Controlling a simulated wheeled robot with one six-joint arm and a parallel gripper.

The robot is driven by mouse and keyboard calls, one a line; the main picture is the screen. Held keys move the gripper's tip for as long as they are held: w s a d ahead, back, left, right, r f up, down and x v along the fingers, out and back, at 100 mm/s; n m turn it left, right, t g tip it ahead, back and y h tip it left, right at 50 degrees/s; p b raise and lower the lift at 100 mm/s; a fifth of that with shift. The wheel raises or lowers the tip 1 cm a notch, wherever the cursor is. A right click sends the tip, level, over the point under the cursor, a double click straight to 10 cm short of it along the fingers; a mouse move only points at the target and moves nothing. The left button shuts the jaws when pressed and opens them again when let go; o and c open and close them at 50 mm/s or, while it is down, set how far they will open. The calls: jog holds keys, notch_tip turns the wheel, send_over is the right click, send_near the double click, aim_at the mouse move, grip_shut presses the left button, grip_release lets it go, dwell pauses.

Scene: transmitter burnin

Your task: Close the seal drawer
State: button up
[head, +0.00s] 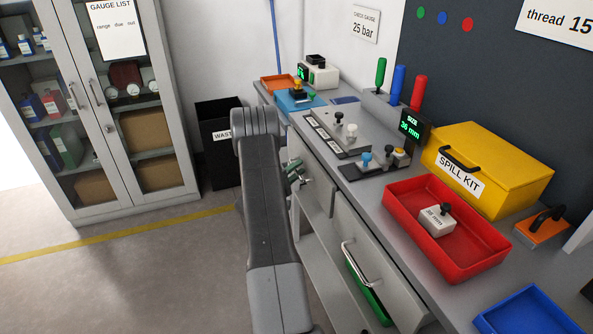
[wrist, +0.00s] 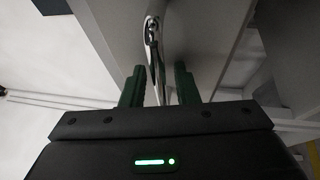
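Two drawer fronts show under the workbench in the head view: a farther one (head: 313,180) by my gripper and a nearer one (head: 374,252) with a metal bar handle (head: 361,269). I see no label naming the seal drawer, and cannot tell how far either drawer stands out. My gripper (head: 295,176) is partly hidden behind my arm, at the farther front. In the wrist view, its two green fingers (wrist: 160,88) are apart, with a metal handle bar (wrist: 153,45) between them. Narrow gaps show on both sides of the bar.
A red tray (head: 490,262) holding a gauge block, a yellow spill kit (head: 490,165) and a blue tray (head: 524,314) are on the bench (head: 385,207). A green bin (head: 367,292) shows below the nearer handle. A black waste bin (head: 218,165) stands beyond my arm. Floor at left is clear.

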jog(key=shift+f, duration=0.15)
jog(key=b+v, duration=0.1)
jog(key=v, duration=1.2)
jog(key=shift+s+a+b, duration=0.2)
jog(key=shift+a+b, duration=0.15)
jog(key=p+x, duration=0.1)
jog(key=x, duration=1.2)
jog(key=shift+w+d+p, duration=0.15)
jog(key=shift+d+p, duration=0.2)
jog(key=shift+p, duration=0.05)
jog(key=shift+a+r+p, duration=0.25)
jog(key=shift+a+p, duration=0.05)
jog(key=shift+p, duration=0.05)
jog(key=shift+a+f, duration=0.15)
jog(key=shift+a, duration=0.3)
